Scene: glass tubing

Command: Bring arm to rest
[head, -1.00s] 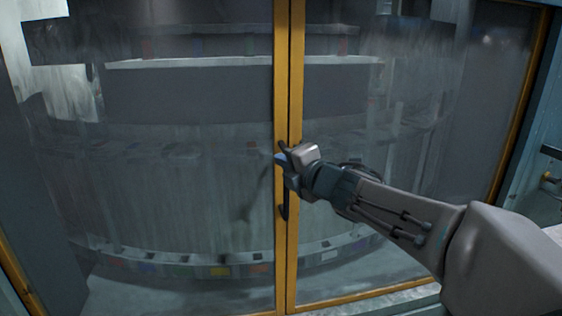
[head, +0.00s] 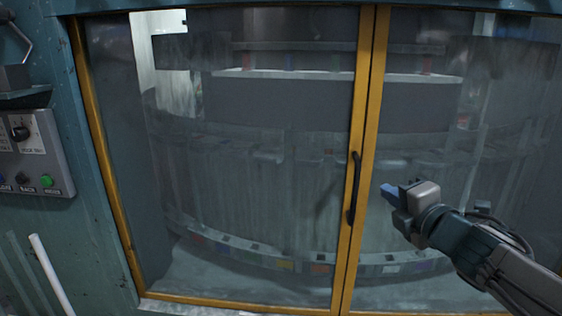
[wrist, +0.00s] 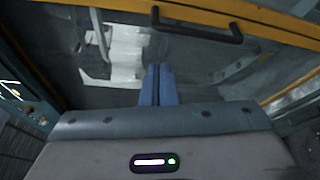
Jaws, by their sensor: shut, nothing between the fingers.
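My gripper (head: 388,191) is to the right of the black door handle (head: 354,188) in the head view, apart from it and in front of the right glass door. Its blue fingers are together with nothing between them. In the wrist view the shut blue fingers (wrist: 158,72) point toward the glass, and the black handle (wrist: 197,25) is beyond them, up and to the right. My arm reaches in from the lower right of the head view.
Two glass doors in yellow frames (head: 362,130) stand closed ahead, with round machinery behind the glass. A grey control box (head: 30,150) with a knob and buttons is on the teal wall at left. A white pipe (head: 52,275) slants below it.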

